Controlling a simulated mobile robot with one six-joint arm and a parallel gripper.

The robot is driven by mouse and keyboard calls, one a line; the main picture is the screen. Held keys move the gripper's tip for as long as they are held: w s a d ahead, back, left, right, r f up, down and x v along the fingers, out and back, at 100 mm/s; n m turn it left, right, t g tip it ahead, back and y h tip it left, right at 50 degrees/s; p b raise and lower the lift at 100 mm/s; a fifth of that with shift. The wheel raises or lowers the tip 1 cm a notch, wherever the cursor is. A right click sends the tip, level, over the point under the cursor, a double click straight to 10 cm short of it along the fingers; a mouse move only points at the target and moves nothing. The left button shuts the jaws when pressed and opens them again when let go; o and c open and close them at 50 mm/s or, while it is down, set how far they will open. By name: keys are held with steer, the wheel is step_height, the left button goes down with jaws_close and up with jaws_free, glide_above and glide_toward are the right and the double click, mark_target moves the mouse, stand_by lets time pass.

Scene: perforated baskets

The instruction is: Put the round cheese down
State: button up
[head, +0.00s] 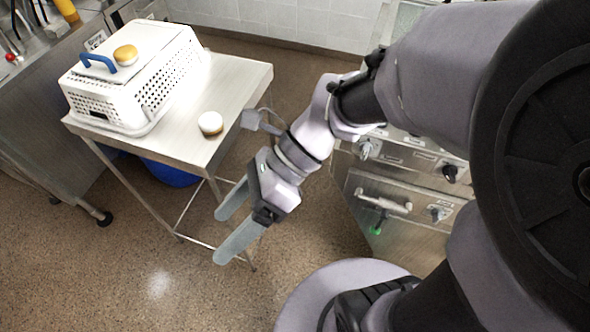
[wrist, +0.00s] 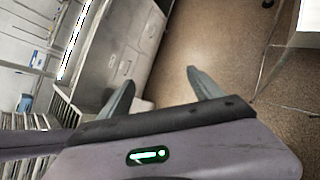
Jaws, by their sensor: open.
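Two round, cheese-like pieces show in the head view, and I cannot tell for sure which one is the round cheese. A yellow-orange round piece (head: 126,55) sits on the lid of the white perforated basket (head: 150,92), beside its blue handle (head: 97,62). My gripper (head: 219,237) is open and empty, in front of the table's near right corner, over the floor. The wrist view shows its spread fingers (wrist: 160,80) with nothing between them.
A steel counter (head: 40,95) stands at the left. A blue round object (head: 170,172) is under the table. The table's right part is mostly bare, and the floor in front is clear.

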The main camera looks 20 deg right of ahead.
steer(key=w+d+r+n+t+h, duration=0.2)
steer(key=d+r+n+t+h, duration=0.2)
steer(key=d+n+t+h, duration=0.4)
steer(key=d+n, duration=0.4)
steer(key=n, duration=0.5)
steer(key=shift+d+r, duration=0.15)
steer(key=shift+r, duration=0.05)
steer(key=shift+s, duration=0.1)
